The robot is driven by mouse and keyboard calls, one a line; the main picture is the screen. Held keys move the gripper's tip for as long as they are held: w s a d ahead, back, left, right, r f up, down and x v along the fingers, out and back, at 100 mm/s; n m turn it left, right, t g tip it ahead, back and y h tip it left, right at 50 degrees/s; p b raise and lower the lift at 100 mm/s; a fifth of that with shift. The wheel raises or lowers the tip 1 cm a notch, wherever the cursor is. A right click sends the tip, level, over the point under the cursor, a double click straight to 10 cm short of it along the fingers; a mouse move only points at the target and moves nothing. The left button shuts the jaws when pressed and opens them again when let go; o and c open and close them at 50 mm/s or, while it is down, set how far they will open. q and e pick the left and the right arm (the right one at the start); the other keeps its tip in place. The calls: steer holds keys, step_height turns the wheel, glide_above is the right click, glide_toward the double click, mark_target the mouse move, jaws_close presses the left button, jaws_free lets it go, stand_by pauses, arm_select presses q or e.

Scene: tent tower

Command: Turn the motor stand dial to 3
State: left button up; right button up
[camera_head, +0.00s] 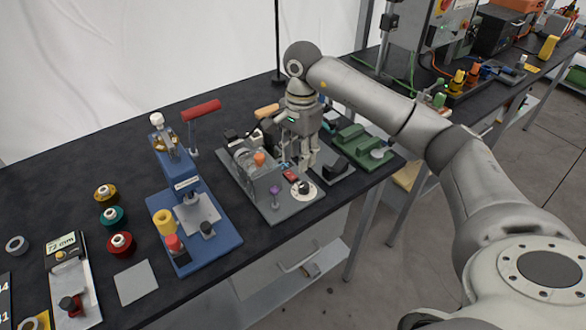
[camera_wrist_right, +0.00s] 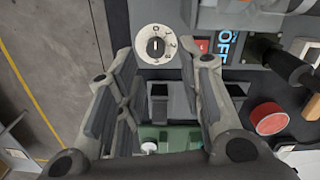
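The motor stand (camera_head: 262,185) is a grey plate with a motor housing near the table's front edge. Its dial (camera_head: 303,190) is a white disc with a black knob at the front right corner. In the right wrist view the dial (camera_wrist_right: 156,45) is near the top, with numbers along its edge. The knob's white line is upright in that view, in line with the 0. My right gripper (camera_head: 308,165) points down just behind the dial. My left gripper is out of view.
A red switch and a display reading OFF (camera_wrist_right: 224,45) sit beside the dial. A blue press (camera_head: 190,215) stands left of the motor stand. A green device (camera_head: 362,147) is to its right. Spools (camera_head: 120,243) and a gauge lie further left.

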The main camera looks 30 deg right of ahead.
steer(key=d, duration=0.1)
steer(key=p, duration=0.2)
glide_above(305, 184)
step_height(305, 184, down, 6)
steer(key=shift+s+r, duration=0.1)
steer(key=shift+r, duration=0.1)
step_height(305, 184, down, 3)
steer(key=shift+r, duration=0.15)
steer(key=shift+f+h+p, duration=0.3)
steer(key=shift+f+p, duration=0.05)
steer(key=shift+f, duration=0.45)
steer(key=shift+c, duration=0.3)
steer(key=c, duration=0.7)
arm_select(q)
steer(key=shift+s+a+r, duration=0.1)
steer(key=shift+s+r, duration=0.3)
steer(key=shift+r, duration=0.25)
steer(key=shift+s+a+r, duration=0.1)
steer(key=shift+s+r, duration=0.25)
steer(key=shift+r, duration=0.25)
